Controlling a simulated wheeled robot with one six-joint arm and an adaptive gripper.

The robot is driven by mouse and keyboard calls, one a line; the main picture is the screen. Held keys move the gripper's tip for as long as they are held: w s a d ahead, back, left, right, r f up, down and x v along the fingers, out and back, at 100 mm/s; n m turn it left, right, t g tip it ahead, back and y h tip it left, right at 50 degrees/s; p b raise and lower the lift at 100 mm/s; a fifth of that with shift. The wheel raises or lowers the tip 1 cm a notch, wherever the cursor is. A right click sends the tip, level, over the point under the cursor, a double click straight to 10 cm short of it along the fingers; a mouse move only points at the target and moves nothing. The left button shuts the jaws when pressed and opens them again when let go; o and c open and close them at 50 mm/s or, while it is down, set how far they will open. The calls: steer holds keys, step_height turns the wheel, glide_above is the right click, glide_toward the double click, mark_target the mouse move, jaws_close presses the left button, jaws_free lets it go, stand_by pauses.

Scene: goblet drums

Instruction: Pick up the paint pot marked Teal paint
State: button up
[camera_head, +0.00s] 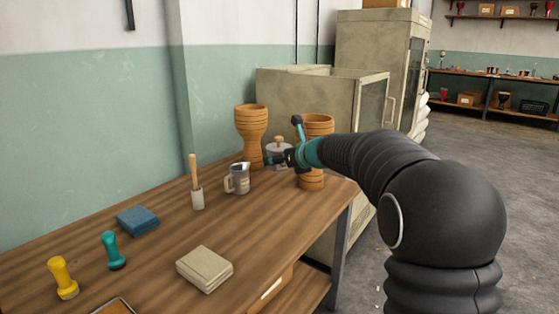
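No label reading Teal paint can be read in this view. A small grey pot (279,150) with a knob on top stands toward the back right of the wooden table, partly hidden by my gripper. It may be a paint pot, but I cannot read any marking. My gripper (272,159) is at the end of my black arm, in front of or beside this pot. Its fingers are small and dark, and I cannot tell whether they touch the pot or are open or shut. A grey metal jug (237,179) stands to its left.
Two wooden goblet drums (251,130) (318,124) stand nearby, one behind my gripper. On the table (150,268) are a brush (195,188), a blue block (138,221), a teal tool (113,252), a yellow tool (62,279) and a beige block (204,268). A cabinet (375,60) stands behind.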

mark_target(279, 137)
steer(key=shift+r, duration=4.8)
